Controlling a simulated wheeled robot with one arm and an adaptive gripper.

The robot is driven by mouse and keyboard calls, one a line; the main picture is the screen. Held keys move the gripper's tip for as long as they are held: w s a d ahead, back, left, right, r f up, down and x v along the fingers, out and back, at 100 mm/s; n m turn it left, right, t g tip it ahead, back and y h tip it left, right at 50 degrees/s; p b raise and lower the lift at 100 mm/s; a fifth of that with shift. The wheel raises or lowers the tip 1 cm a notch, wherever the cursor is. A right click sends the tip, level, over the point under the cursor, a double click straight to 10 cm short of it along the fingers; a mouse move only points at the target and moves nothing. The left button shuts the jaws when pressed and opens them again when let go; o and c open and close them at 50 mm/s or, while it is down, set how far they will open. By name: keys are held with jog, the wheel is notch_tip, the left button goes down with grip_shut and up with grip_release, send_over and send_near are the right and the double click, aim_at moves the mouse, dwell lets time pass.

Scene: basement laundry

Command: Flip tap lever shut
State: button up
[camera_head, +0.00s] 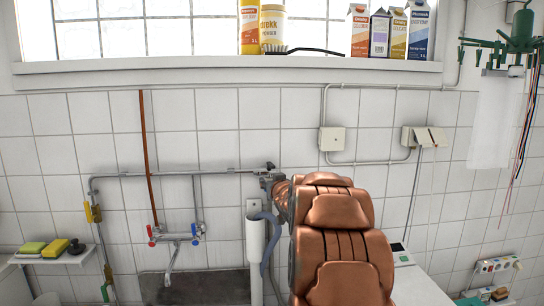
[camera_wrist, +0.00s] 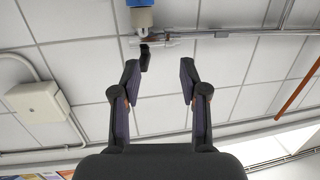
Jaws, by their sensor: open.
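In the wrist view, which looks upside down, my gripper (camera_wrist: 158,78) is open and empty, with one dark finger on each side. A short dark tap lever (camera_wrist: 145,57) stands out from a metal tap (camera_wrist: 150,40) on the wall pipe. The lever lies between the fingertip lines, nearer the left finger, and seems just beyond the tips; contact cannot be told. A blue fitting (camera_wrist: 141,16) joins the tap. In the head view the tap (camera_head: 269,168) shows small at the pipe's end, left of my copper-coloured arm. My arm hides most of my gripper there.
A blue-grey hose (camera_head: 271,240) hangs below the tap beside a white pipe (camera_head: 254,235). A mixer tap with red and blue handles (camera_head: 174,237) is to the left over a sink (camera_head: 205,288). A window sill (camera_head: 200,73) with bottles and cartons runs above. Wall boxes (camera_head: 332,139) sit to the right.

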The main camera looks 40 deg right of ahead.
aim_at(272, 165)
jog(key=shift+t, duration=0.7)
jog(key=shift+w+d+r+p, duration=0.5)
jog(key=shift+w+d+p, duration=0.05)
jog(key=shift+w+d, duration=0.55)
jog(key=shift+w+d+r+p, duration=0.6)
jog(key=shift+w+d, duration=0.35)
jog(key=shift+d, duration=0.15)
jog(key=shift+w+d+r+p, duration=0.45)
jog(key=shift+w+d+p, duration=0.1)
jog(key=shift+w+d, duration=0.55)
jog(key=shift+w+d+f, duration=0.1)
jog(key=shift+w+d, duration=0.05)
jog(key=shift+w, duration=0.15)
grip_shut()
